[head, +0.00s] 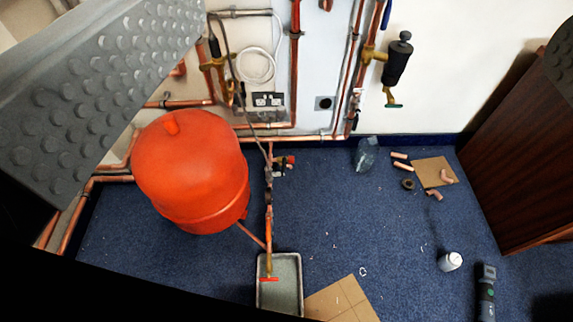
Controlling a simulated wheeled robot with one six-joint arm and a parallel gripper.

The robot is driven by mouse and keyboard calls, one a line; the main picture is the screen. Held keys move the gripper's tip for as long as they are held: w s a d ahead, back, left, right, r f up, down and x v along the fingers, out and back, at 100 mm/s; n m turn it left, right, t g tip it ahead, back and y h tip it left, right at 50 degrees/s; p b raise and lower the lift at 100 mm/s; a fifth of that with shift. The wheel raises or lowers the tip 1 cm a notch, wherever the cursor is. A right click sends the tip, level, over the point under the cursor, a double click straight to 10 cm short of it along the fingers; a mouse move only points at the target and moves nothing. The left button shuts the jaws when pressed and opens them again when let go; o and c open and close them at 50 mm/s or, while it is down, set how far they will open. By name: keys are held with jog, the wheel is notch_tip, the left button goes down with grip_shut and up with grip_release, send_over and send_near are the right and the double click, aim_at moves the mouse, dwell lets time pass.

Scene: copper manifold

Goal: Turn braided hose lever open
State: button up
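A thin grey hose (235,75), which looks braided, runs from the brass fittings on the wall (220,65) down to the vertical copper pipe right of the red tank. A small dark handle (214,46) sits by its upper end. A small red-and-dark fitting (284,161) sits near its lower end. A red lever (269,279) lies crosswise at the foot of the pipe, over a tray. I cannot tell which is the hose's lever. My gripper (385,45) is open and empty, its studded grey fingers at the upper left and right edge, apart from these parts.
A red tank (190,170) stands left of the pipe. The grey tray (280,300) is on the blue carpet. A black-bodied valve with a green handle (396,70) is on the wall. A brown wooden panel (520,160) stands right. Pipe offcuts (400,160) litter the floor.

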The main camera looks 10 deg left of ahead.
aim_at(284, 167)
dwell(0.3)
